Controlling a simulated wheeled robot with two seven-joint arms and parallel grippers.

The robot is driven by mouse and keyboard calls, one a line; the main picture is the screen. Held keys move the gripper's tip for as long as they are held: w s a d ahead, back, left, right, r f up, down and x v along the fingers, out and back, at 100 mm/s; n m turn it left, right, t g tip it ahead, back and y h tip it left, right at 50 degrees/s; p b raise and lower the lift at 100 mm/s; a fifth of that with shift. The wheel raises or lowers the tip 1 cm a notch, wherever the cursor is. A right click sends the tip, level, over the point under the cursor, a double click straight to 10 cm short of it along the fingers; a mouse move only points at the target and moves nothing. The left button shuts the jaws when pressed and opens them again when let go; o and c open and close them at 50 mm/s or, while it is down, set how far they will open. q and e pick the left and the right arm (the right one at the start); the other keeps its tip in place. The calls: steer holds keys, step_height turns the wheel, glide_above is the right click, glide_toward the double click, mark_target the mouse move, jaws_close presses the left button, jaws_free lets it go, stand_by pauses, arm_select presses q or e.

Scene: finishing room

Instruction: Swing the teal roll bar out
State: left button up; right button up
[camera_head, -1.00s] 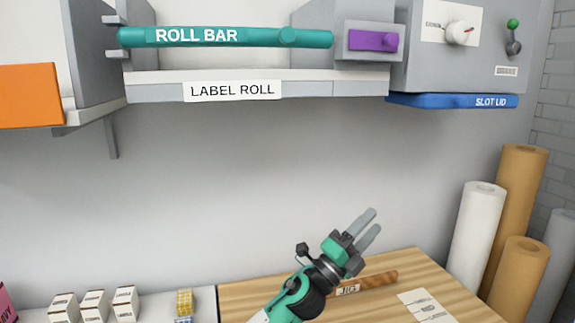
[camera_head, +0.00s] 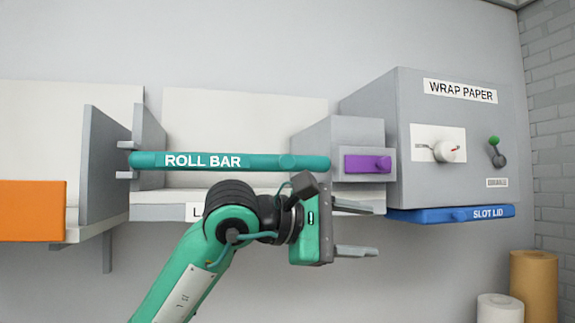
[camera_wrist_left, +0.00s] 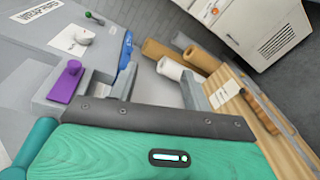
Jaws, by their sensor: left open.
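The teal roll bar (camera_head: 215,161) lies level across the front of the label roll bay in the head view, from brackets at its left end to a grey block at its right. A teal rounded end (camera_wrist_left: 35,145), seemingly the bar's, shows at the lower left there. My right gripper is out of view.
A purple latch (camera_head: 367,164) sits right of the bar, also in the left wrist view (camera_wrist_left: 66,80). The grey wrap paper box (camera_head: 415,110) carries a dial (camera_head: 446,151); the blue slot lid (camera_head: 450,214) is below it. An orange panel (camera_head: 30,211) is at left. Paper rolls (camera_head: 533,285) stand lower right.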

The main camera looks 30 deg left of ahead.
arm_select(q)
steer(key=s+a+r+n+t+y, duration=0.1)
steer(key=s+a+r+t+y, duration=0.2)
steer(key=a+r+y, duration=0.3)
steer(key=n+t+y, duration=0.2)
steer(key=n+y, duration=0.1)
steer(key=y, duration=0.3)
glide_toward(285, 162)
steer(key=shift+h, duration=0.4)
steer(key=w+p, duration=0.1)
steer(key=w, duration=0.2)
steer(key=w+p, duration=0.2)
steer(key=w, duration=0.2)
steer(key=w+a+p, duration=0.1)
steer(key=w+p, duration=0.1)
steer(key=w, duration=0.1)
steer(key=shift+w+a, duration=0.1)
steer(key=shift+w, duration=0.3)
steer(key=shift+f, duration=0.1)
jaws_close()
